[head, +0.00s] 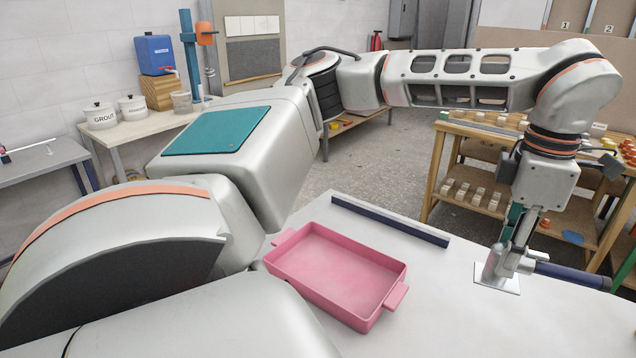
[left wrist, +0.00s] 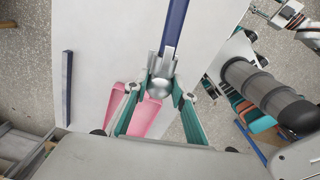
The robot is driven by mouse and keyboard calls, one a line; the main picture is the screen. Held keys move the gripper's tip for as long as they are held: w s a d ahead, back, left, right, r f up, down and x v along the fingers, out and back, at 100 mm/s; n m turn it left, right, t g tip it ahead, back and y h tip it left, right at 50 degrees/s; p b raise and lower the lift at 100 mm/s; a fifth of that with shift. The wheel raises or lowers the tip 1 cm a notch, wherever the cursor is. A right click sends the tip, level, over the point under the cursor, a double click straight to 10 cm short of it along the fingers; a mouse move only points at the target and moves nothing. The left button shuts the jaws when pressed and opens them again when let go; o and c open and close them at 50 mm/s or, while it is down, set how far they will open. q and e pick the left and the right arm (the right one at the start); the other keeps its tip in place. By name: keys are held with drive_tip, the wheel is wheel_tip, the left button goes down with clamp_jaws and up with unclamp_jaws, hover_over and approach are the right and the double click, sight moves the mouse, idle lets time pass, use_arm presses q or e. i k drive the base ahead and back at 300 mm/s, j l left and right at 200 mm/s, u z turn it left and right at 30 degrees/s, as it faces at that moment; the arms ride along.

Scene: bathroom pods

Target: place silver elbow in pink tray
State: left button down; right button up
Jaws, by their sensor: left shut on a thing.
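The silver elbow (left wrist: 160,88) shows in the left wrist view as a rounded shiny piece between my teal fingertips. My left gripper (left wrist: 161,97) is shut on it. In the head view my left gripper (head: 511,246) points down at the right side of the white table, low over a small pale plate (head: 497,284). A dark blue pipe (head: 572,273) runs right from the elbow; I cannot tell whether they are joined. The pink tray (head: 335,268) lies empty at the table's middle, left of the gripper. It is partly hidden in the left wrist view (left wrist: 113,102).
A dark blue bar (head: 388,220) lies along the table's far edge, behind the tray. The white tabletop (head: 440,290) between tray and gripper is clear. A wooden shelf (head: 470,170) with small blocks stands beyond. Parts of my right arm (left wrist: 310,35) show at top right.

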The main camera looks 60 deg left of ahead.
sight(324, 269)
drive_tip(key=k+j+u, duration=0.1)
drive_tip(key=j, duration=0.45)
drive_tip(key=k+j, duration=0.1)
drive_tip(key=j, duration=0.45)
drive_tip(key=k+j+u, duration=0.15)
drive_tip(key=j, duration=0.4)
drive_tip(key=i, duration=0.05)
